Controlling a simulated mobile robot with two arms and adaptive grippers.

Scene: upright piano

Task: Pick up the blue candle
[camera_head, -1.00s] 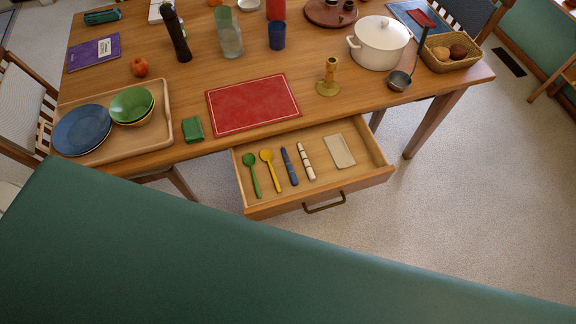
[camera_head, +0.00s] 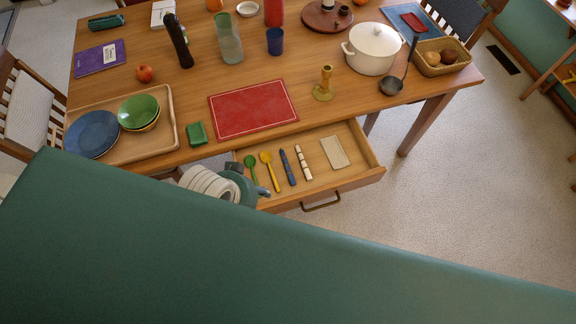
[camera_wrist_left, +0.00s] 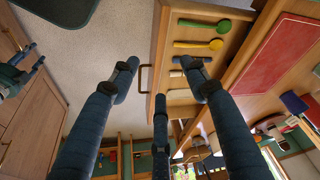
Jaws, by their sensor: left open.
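The blue candle (camera_head: 288,167) lies in the open drawer (camera_head: 341,181) of the table, between the yellow spoon (camera_head: 270,171) and a white candle with dark bands (camera_head: 303,162). My left gripper (camera_wrist_left: 160,75) is open and empty. In the head view its arm is at the drawer's left front corner, left of the candle, with the fingers largely hidden. A dark shape like my right gripper (camera_wrist_left: 27,65) shows small at the left of the wrist view.
A green spoon (camera_head: 251,167) and a beige cloth (camera_head: 334,152) also lie in the drawer. The drawer front has a handle (camera_head: 321,203). A wooden tray (camera_head: 168,128) with plate and bowls, a green box (camera_head: 196,133) and a red mat (camera_head: 252,108) are near the table edge.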

